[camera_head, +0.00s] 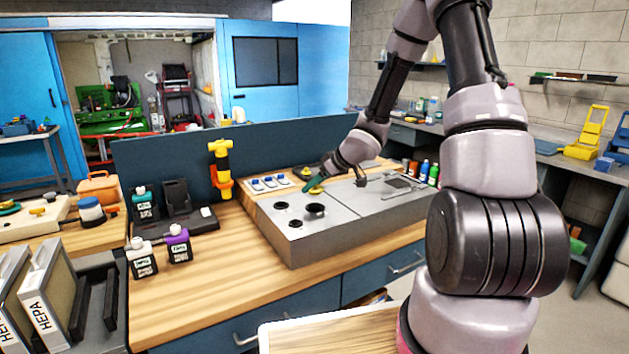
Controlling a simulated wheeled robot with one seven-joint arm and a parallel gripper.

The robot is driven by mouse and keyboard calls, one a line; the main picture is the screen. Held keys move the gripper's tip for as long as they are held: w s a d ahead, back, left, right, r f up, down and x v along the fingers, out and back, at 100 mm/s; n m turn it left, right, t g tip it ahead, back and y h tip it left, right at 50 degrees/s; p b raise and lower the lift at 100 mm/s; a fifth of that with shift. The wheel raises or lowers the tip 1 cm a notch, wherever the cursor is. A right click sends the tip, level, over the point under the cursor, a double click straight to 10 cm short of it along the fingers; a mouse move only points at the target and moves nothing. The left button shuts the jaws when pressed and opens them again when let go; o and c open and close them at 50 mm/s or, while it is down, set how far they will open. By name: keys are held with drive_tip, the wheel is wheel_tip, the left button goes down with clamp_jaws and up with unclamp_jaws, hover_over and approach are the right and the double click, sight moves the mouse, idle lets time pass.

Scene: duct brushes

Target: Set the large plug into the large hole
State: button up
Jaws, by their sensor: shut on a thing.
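The grey metal box (345,222) on the wooden bench has several dark round openings in its left part. The large hole (315,209) looks like the widest, at the right of the group, with a dark rim. My gripper (318,182) is low over the back of the box, behind the large hole. It is shut on a small green and yellow piece (316,190), which I take to be the large plug. The piece is apart from the large hole. The fingertips are too small in this view to show the grasp clearly.
Blue-topped pieces (270,183) lie on a pale tray behind the box. A yellow torch-like tool (221,165) stands at the back left. Bottles (178,243) stand left of the box.

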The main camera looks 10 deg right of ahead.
sight(319, 189)
drive_tip(key=shift+f, duration=2.45)
drive_tip(key=shift+r, duration=0.45)
drive_tip(key=shift+r, duration=0.35)
drive_tip(key=shift+r, duration=0.8)
drive_tip(key=shift+w, duration=0.1)
idle(0.8)
drive_tip(key=o, duration=1)
